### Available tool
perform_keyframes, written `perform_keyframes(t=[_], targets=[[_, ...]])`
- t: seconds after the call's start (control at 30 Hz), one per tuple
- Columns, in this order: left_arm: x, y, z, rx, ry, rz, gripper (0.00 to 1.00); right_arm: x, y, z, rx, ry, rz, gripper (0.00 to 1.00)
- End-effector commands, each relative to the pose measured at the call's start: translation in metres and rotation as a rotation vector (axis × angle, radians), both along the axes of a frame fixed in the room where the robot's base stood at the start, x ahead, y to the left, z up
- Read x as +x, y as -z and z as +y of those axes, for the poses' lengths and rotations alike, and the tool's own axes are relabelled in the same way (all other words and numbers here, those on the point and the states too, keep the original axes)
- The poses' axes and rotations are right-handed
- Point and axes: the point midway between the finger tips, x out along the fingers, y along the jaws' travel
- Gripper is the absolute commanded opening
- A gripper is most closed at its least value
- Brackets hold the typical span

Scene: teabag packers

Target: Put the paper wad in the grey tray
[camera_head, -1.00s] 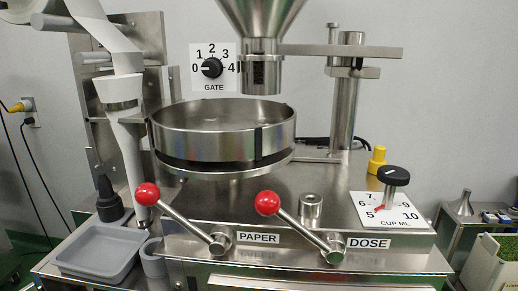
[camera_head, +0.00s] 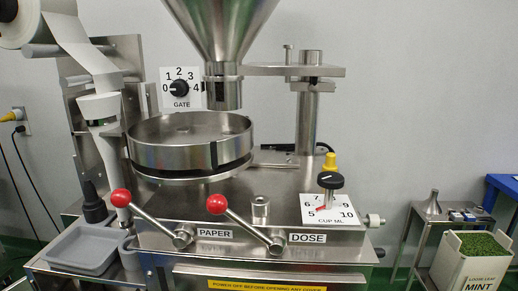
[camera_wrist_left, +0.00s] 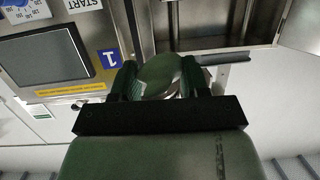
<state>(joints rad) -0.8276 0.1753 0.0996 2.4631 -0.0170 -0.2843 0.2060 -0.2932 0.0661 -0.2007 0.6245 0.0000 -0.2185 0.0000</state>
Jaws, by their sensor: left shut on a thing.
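The grey tray (camera_head: 88,249) sits at the lower left of the machine in the head view, and its inside looks empty. In the left wrist view my left gripper (camera_wrist_left: 160,80) is shut on a rounded, pale grey-green thing (camera_wrist_left: 160,70) held between its dark fingers. I cannot tell for sure whether this is the paper wad. No other paper wad shows. Neither gripper is in the head view, and my right gripper is not seen.
A dark nozzle-like bottle (camera_head: 93,203) stands behind the tray. The round metal pan (camera_head: 190,145) is above. A mint box (camera_head: 475,262) and side table (camera_head: 425,215) are at right.

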Motion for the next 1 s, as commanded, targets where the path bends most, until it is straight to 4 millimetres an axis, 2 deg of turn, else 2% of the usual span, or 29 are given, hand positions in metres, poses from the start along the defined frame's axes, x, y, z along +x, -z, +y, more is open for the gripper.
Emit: perform_keyframes(t=[0.03,0.2,0.3,0.4,0.87,1.0], targets=[[0.008,-0.014,-0.007,-0.006,-0.007,-0.006,0.24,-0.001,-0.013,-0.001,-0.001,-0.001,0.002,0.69],[0.037,-0.044,-0.037,-0.01,-0.019,-0.01,0.24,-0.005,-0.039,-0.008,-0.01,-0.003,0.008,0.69],[0.054,-0.062,-0.056,-0.011,-0.02,-0.012,0.24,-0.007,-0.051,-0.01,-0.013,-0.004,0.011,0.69],[0.063,-0.072,-0.067,-0.01,-0.018,-0.013,0.24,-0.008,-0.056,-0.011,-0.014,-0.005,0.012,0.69],[0.069,-0.077,-0.076,-0.007,-0.001,-0.014,0.24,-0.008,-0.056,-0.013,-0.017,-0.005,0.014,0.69],[0.074,-0.089,-0.09,-0.003,0.077,-0.017,0.24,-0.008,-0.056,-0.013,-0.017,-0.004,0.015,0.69]])
